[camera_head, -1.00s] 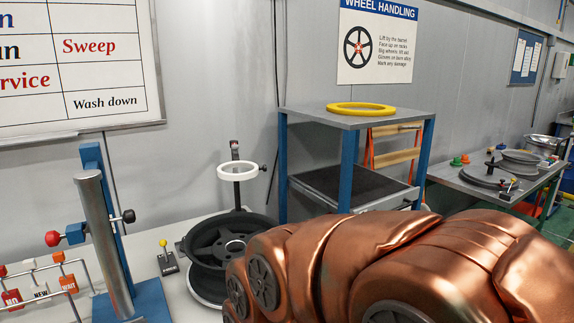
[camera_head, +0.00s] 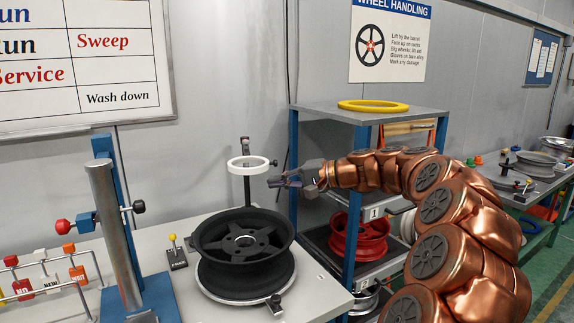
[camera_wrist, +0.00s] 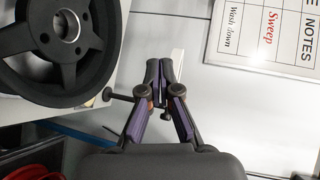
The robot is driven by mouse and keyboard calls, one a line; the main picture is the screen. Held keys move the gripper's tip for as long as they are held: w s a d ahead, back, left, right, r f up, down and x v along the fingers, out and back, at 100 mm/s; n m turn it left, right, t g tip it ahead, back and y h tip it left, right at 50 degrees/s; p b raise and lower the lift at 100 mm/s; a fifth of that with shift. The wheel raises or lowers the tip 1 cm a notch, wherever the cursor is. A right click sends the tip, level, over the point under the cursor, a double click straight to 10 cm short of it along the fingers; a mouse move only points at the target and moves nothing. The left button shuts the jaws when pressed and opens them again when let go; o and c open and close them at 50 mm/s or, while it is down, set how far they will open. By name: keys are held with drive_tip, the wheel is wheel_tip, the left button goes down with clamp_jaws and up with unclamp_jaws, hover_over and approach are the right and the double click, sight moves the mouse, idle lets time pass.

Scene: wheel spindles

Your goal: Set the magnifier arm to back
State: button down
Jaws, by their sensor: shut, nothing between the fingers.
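The magnifier arm shows as a white ring (camera_head: 248,171) on a dark upright post (camera_head: 247,190) behind the wheel on the bench. A small dark knob sits at the ring's right side. My gripper (camera_head: 272,182) is just right of the post and slightly below the ring. It is shut and empty; whether it touches the ring or post I cannot tell. In the wrist view the closed fingertips (camera_wrist: 165,63) cover the middle. A white strip (camera_wrist: 179,64), apparently the ring edge-on, shows just beyond them, mostly hidden.
A dark wheel (camera_head: 243,237) sits on the spindle turntable below. A small yellow-topped lever (camera_head: 175,252) and a grey column (camera_head: 112,240) stand to the left. A blue-framed rack (camera_head: 348,215) with a red wheel (camera_head: 358,236) stands right of the bench. The wall is behind.

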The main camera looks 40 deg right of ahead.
drive_tip(key=s+d+r+m+t+h, duration=0.2)
drive_tip(key=d+m+t+h, duration=0.15)
drive_tip(key=d, duration=1.25)
drive_tip(key=s+a+p+x, duration=0.1)
drive_tip(key=a+p+x, duration=0.1)
drive_tip(key=x, duration=1)
drive_tip(key=shift+w+a+p, duration=0.4)
drive_tip(key=shift+w+p, duration=0.05)
drive_tip(key=shift+p, duration=0.2)
drive_tip(key=shift+a+r+t+y, duration=0.1)
drive_tip(key=shift+a+t+y, duration=0.05)
drive_tip(key=shift+t+y, duration=0.1)
